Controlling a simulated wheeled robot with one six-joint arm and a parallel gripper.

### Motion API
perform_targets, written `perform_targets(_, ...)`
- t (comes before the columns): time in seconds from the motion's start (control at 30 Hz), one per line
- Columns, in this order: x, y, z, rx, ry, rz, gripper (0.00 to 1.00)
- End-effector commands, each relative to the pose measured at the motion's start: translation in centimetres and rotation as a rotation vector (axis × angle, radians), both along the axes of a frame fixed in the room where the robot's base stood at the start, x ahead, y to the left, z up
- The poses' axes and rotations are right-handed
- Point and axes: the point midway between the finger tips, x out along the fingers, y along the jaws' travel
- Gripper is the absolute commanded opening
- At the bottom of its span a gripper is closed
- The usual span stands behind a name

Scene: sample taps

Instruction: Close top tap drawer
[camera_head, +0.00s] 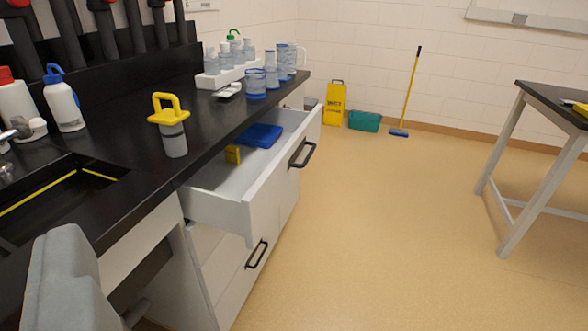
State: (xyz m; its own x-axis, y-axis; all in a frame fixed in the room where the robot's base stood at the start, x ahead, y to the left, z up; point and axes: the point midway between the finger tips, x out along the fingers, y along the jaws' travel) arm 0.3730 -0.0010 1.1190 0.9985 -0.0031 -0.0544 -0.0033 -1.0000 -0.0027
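The top drawer (222,210) is pulled well out from under the black counter. It has a white front with a black bar handle (302,155). A blue item (259,136) and a small yellow item (232,154) lie inside it. Below it, the lower drawer with its own black handle (257,254) looks shut or nearly so; I cannot tell exactly. No gripper fingers show. A grey rounded part at the lower left may be part of my arm, and it stands apart from the drawer handle.
On the black counter (205,127) stand a yellow-handled container (171,124), white bottles (64,100) and a white rack of bottles (231,72). A sink lies at the left. The floor right of the drawers is clear up to a table (538,92). A yellow sign (334,104) stands far back.

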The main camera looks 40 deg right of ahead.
Motion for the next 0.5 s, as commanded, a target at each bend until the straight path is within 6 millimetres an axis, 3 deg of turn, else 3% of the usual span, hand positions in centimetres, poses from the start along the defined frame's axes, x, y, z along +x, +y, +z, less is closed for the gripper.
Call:
perform_targets(0.03, 0.5, -0.3, -0.2, 0.005, 0.013, -0.008, 0.3)
perform_targets(0.2, 3.6, -2.2, -1.6, 0.046, 0.107, -0.063, 0.0)
perform_targets(0.5, 10.4, -8.2, -5.9, 0.179, 0.328, -0.193, 0.0)
